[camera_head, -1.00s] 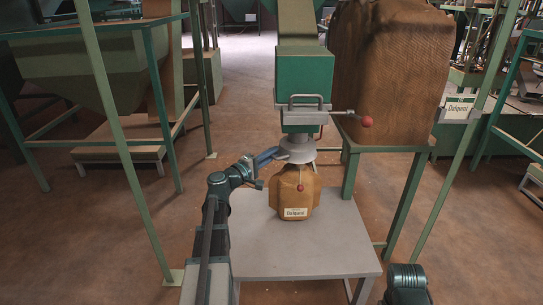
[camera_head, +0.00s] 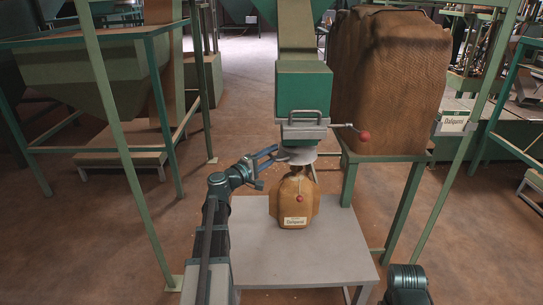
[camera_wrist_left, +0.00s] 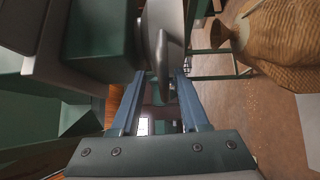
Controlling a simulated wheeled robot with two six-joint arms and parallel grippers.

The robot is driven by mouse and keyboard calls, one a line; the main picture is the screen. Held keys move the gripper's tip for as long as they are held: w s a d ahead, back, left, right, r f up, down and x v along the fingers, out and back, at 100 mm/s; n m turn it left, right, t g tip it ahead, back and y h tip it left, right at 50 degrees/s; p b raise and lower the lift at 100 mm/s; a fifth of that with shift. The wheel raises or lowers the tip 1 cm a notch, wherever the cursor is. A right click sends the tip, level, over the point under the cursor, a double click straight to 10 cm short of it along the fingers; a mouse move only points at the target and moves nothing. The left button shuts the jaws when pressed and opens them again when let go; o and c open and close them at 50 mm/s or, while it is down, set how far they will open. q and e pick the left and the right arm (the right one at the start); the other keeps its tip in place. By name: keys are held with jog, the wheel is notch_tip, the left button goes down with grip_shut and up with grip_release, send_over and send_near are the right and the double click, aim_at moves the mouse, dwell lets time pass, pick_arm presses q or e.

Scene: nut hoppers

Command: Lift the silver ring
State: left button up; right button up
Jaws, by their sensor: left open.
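The silver ring (camera_head: 301,157) sits around the narrow bottom of the spout, under the green box (camera_head: 303,95) of the hopper. A brown sack (camera_head: 292,204) with a white label stands upright on the grey table right below it. My left gripper (camera_head: 279,154) is open at the left side of the ring, its blue fingers level with it. In the left wrist view the ring's grey curved edge (camera_wrist_left: 168,32) lies ahead of the open fingers (camera_wrist_left: 158,85); whether they touch it, I cannot tell. My right gripper is out of view.
A red-knobbed lever (camera_head: 364,136) sticks out to the right of the box. A large brown sack (camera_head: 390,85) stands on a green stand behind right. Green posts (camera_head: 118,130) frame both sides. The grey table (camera_head: 340,250) is bare at its front and right.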

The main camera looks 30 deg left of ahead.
pick_arm(q)
jog(key=v, duration=1.3)
jog(key=shift+s+b, duration=0.3)
jog(key=shift+s, duration=0.1)
jog(key=shift+a, duration=0.15)
jog(key=d+f+m+g+h, duration=0.1)
jog(key=d+f+m+g, duration=0.25)
jog(key=d, duration=0.55)
jog(key=d+f+m+g+h, duration=0.25)
jog(key=d+f+g, duration=0.2)
jog(key=d, duration=0.45)
jog(key=d+f+m+g+h, duration=0.1)
jog(key=d+f+m+g, duration=0.3)
jog(key=d, duration=0.6)
jog(key=s+d+f+m+g+y, duration=0.6)
jog(key=s+d+f+m+y, duration=0.4)
jog(key=s+d, duration=0.35)
notch_tip(320, 180, up, 29)
jog(key=p, duration=2.9)
jog(key=shift+s+a+f+n, duration=0.15)
jog(key=shift+s+a+n, duration=0.05)
jog(key=shift+a+n, duration=0.2)
